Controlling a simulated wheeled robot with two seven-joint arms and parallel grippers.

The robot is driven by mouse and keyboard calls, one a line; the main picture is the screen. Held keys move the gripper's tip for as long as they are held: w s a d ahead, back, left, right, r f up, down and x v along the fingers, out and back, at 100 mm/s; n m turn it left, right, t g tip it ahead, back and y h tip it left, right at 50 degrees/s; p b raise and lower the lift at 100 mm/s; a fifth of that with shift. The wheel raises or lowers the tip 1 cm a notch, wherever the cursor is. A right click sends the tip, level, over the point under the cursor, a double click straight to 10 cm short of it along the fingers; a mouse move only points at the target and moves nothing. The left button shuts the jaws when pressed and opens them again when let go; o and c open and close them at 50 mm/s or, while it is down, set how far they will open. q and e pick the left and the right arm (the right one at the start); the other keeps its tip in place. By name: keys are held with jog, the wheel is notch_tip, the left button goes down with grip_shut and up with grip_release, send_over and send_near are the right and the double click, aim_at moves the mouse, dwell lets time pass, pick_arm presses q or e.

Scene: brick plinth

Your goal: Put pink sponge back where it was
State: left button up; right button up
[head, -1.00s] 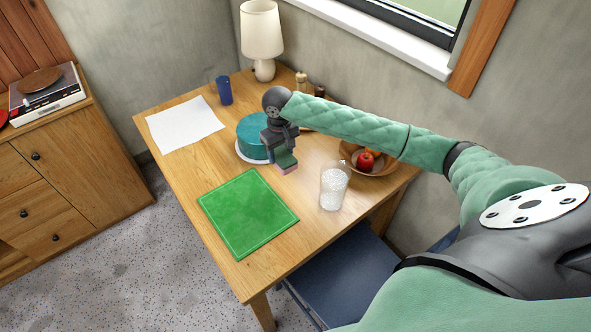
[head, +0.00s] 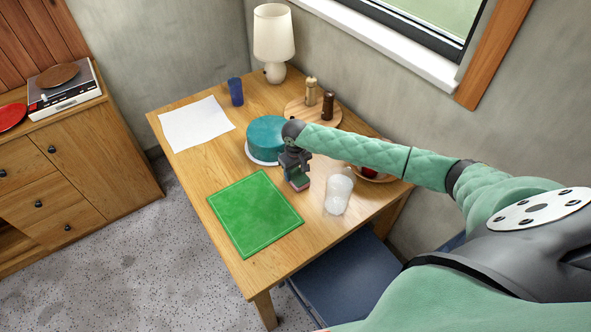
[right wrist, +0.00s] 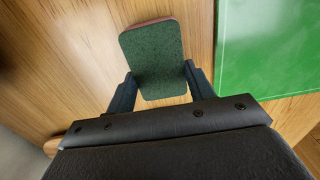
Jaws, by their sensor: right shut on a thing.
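The pink sponge (head: 300,187) has a dark green top face and a pink edge. My right gripper (head: 297,176) is shut on it, between the green mat and the glass. In the right wrist view the sponge (right wrist: 153,55) shows its green face, with the fingers of the right gripper (right wrist: 161,88) on both sides. The head view does not show clearly whether the sponge touches the table (head: 255,258). My left gripper is not in view.
A teal cake (head: 265,133) on a white plate is just behind my right gripper. A glass with white contents (head: 338,194) stands close on the right. A green mat (head: 254,213) lies to the left. My arm partly covers a fruit bowl (head: 385,178).

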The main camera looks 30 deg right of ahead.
aim_at(295, 174)
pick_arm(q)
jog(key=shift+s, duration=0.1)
pick_arm(e)
jog(key=shift+f, duration=0.15)
jog(key=o, duration=0.9)
jog(key=shift+f, duration=0.1)
jog(key=shift+r, duration=0.25)
notch_tip(295, 174, up, 6)
jog(key=shift+f+b, duration=0.2)
jog(key=shift+b, duration=0.95)
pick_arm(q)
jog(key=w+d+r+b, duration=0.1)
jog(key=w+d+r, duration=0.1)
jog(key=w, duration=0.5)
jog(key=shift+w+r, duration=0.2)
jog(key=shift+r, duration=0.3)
pick_arm(e)
jog(key=shift+r, duration=3.1)
